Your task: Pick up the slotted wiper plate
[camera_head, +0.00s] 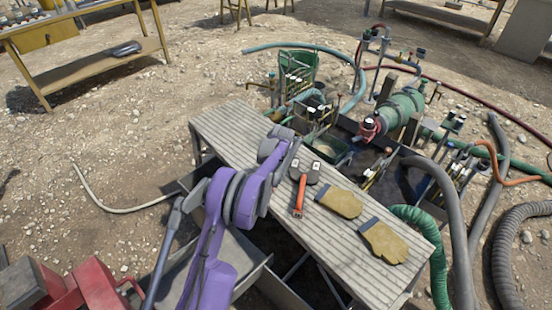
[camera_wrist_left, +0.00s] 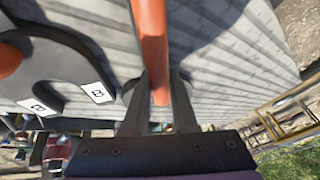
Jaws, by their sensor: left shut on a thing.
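My left gripper (camera_wrist_left: 158,95) is shut on the orange handle (camera_wrist_left: 152,45), with one dark finger on each side. In the head view my left arm reaches over the bench from the lower left, and its fingertips are hard to make out there. My right gripper is not in view.
Two tan gloves (camera_head: 340,202) (camera_head: 384,241) lie on the bench (camera_head: 225,125) right of the plate. Behind the bench are hoses, valves and a green pump (camera_head: 400,107). A wooden table (camera_head: 95,75) stands at the back left. Open gravel lies to the left.

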